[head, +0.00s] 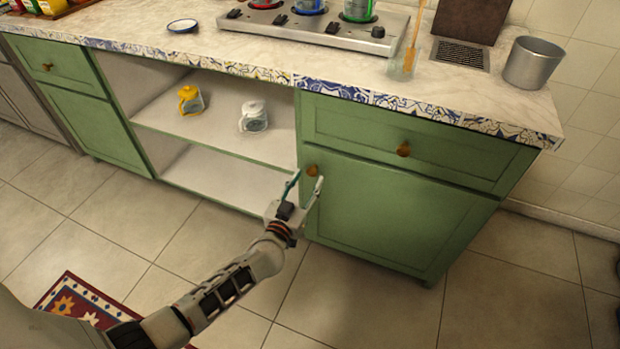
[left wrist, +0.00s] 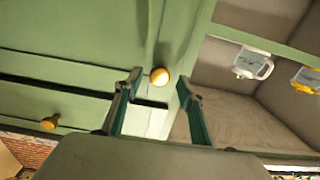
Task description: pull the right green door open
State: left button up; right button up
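The right green door (head: 395,215) is closed below a green drawer. Its round, orange-brown knob (head: 312,171) is at the door's upper left. My left gripper (head: 306,177) is open at the knob, its two fingers apart. In the left wrist view the knob (left wrist: 160,77) appears in the gap between the fingertips of my left gripper (left wrist: 158,80), with space on both sides and no clear contact. How deep the knob sits between the fingers cannot be told. My right gripper is not in view.
The drawer (head: 440,158) above has its own knob (head: 403,150). Open shelves to the left hold a yellow mug (head: 190,100) and a white mug (head: 253,117). A stove (head: 300,25), a glass (head: 400,66) and a metal pot (head: 533,63) stand on the countertop. The tiled floor before the door is clear.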

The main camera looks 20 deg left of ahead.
pick_arm(q)
jog(key=shift+w, duration=0.7)
grip_shut()
jog(key=shift+s, duration=0.1)
